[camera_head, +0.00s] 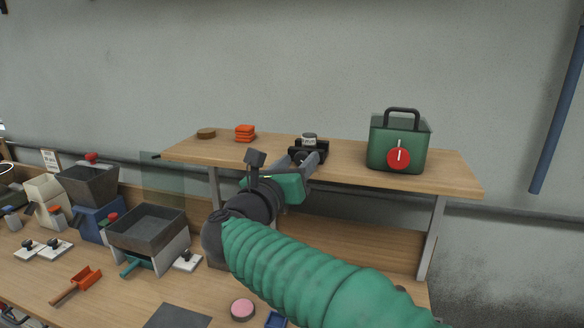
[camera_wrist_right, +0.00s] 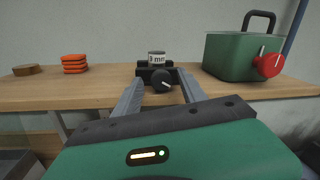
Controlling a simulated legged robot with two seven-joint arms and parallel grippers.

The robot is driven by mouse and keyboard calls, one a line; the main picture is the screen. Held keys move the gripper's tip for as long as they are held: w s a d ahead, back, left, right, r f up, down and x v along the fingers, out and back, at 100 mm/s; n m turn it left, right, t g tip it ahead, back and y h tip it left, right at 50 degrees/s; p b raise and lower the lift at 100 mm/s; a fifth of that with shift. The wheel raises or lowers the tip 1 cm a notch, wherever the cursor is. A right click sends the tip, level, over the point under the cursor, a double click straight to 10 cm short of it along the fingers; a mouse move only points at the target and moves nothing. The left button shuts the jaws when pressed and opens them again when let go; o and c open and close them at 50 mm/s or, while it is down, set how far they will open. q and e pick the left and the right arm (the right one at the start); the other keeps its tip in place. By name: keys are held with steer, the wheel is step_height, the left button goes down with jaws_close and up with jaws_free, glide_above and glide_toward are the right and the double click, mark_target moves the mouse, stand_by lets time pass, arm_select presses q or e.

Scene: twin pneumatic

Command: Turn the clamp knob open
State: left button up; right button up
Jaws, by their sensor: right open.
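The black clamp (camera_head: 317,147) stands near the front edge of the raised wooden shelf and holds a small light-coloured cylinder (camera_wrist_right: 156,57) marked "8 mm". Its round black clamp knob (camera_wrist_right: 163,81), with a white pointer line, faces me in the right wrist view. My right gripper (camera_head: 299,162) is open, in front of the clamp. In the right wrist view its two grey fingers (camera_wrist_right: 160,84) reach forward on either side of the knob, with gaps showing; contact is not visible. In the head view the gripper partly hides the clamp. My left gripper is not in view.
The shelf (camera_head: 450,175) also carries a green box (camera_head: 385,150) with a red dial at right, stacked orange blocks (camera_head: 245,133) and a brown disc (camera_head: 206,133) at left. Below, the bench holds hoppers (camera_head: 148,225), an orange scoop (camera_head: 85,280) and a pink button (camera_head: 242,309).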

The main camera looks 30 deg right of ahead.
steer(key=r+b+v, duration=0.1)
steer(key=b+v, duration=0.1)
steer(key=v, duration=1.5)
steer(key=shift+f, duration=0.5)
steer(key=shift+w, duration=0.15)
